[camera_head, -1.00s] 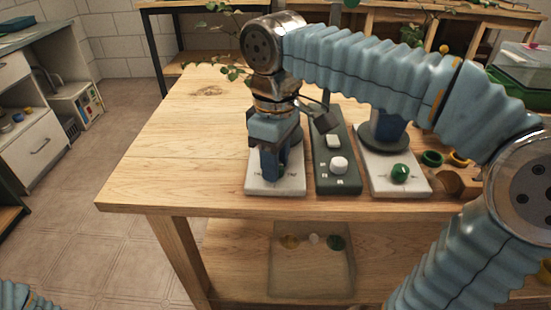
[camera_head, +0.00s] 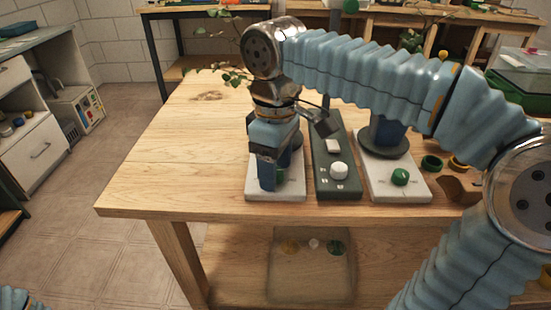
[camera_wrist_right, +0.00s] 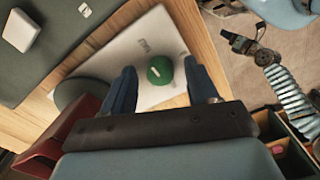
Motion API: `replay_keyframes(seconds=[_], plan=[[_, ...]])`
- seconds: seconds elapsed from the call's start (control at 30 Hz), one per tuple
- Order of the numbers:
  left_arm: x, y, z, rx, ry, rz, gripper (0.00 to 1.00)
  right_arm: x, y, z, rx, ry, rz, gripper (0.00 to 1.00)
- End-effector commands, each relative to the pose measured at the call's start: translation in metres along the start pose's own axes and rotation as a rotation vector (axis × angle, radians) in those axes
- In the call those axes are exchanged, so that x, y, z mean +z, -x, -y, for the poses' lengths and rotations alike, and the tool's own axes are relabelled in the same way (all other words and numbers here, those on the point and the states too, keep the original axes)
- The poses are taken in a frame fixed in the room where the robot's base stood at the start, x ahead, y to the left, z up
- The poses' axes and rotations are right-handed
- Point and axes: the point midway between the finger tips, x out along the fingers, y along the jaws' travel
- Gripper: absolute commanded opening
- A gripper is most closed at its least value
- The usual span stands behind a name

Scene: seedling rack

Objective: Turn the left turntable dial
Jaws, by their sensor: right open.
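The left turntable has a white base (camera_head: 254,191) at the table's front edge; its dark round platter (camera_wrist_right: 76,92) is partly hidden. Its green dial (camera_wrist_right: 160,70) has a pale mark line on top and sits between my right gripper's two blue fingers in the right wrist view. In the head view the dial (camera_head: 281,177) is mostly hidden behind the fingers. My right gripper (camera_head: 268,172) is open and points down over the dial; contact cannot be told. My left gripper (camera_wrist_right: 243,44) shows small in the right wrist view; its jaw state is unclear.
A dark green control panel (camera_head: 323,165) with a white knob (camera_head: 339,171) stands beside it. Right of that is another turntable base (camera_head: 384,184) with a green dial (camera_head: 400,177). Green and yellow rings (camera_head: 432,162) lie farther right. The table's left side (camera_head: 165,165) is clear.

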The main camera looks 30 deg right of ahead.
Motion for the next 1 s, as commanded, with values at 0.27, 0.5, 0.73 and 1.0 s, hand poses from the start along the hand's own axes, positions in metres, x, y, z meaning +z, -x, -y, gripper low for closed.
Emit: replay_keyframes(seconds=[0.27,0.5,0.73,1.0], plan=[[0.0,-0.001,0.0,0.0,0.0,0.0,0.43,-0.001,0.04,0.0,0.001,0.0,-0.003,0.59],[0.0,0.0,0.0,0.0,0.0,0.0,0.43,-0.001,0.094,0.0,0.0,0.0,-0.004,0.59],[0.0,0.0,0.0,0.0,0.0,0.0,0.43,-0.001,0.118,0.0,0.001,0.0,-0.001,0.59],[0.0,0.0,0.0,0.0,0.0,0.0,0.43,0.0,0.12,0.0,0.0,0.0,0.0,0.59]])
